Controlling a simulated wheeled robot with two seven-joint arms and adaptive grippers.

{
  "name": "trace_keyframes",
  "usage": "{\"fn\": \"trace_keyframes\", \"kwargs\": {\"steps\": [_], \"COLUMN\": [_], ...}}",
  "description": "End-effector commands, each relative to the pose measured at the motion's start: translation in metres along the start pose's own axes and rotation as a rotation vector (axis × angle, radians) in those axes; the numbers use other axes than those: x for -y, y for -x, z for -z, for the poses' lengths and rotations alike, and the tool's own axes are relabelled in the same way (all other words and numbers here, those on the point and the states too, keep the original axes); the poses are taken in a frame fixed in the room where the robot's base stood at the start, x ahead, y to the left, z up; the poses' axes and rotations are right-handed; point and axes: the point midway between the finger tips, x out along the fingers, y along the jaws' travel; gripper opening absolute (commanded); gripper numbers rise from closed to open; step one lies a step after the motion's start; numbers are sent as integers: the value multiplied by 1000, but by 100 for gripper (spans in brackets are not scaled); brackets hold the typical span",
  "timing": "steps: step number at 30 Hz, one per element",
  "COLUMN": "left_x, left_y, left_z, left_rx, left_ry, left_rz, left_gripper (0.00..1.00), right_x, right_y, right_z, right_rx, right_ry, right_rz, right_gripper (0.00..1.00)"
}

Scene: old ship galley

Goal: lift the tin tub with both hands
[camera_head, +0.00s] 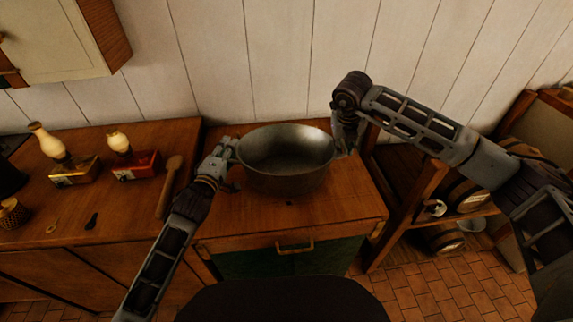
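The tin tub (285,181) is a round, dark grey metal bowl. It looks upright and empty, close over or on the wooden cabinet top (340,208); I cannot tell whether there is a gap beneath it. My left gripper (231,156) is at the tub's left rim. My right gripper (344,146) is at the tub's right rim, coming down from above. Both gripper tips meet the rim at opposite sides, but the fingers are small and dark, so I cannot tell whether they are closed on it.
A wooden shelf with barrels (468,194) stands at the right. A plank wall is behind the tub.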

Motion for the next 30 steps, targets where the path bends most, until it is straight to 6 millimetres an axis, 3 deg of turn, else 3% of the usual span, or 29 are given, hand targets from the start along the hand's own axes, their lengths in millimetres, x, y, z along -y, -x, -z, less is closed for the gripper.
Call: {"fn": "trace_keyframes", "kwargs": {"steps": [2,7,10,30], "left_x": [0,0,0,-3], "left_y": [0,0,0,0], "left_z": [0,0,0,0], "left_rx": [0,0,0,0], "left_ry": [0,0,0,0], "left_rz": [0,0,0,-2], "left_gripper": [36,14,1,0], "right_x": [0,0,0,0], "right_y": [0,0,0,3], "right_z": [0,0,0,-1], "right_rx": [0,0,0,2], "right_ry": [0,0,0,1], "right_rz": [0,0,0,0], "right_gripper": [21,0,0,0]}}
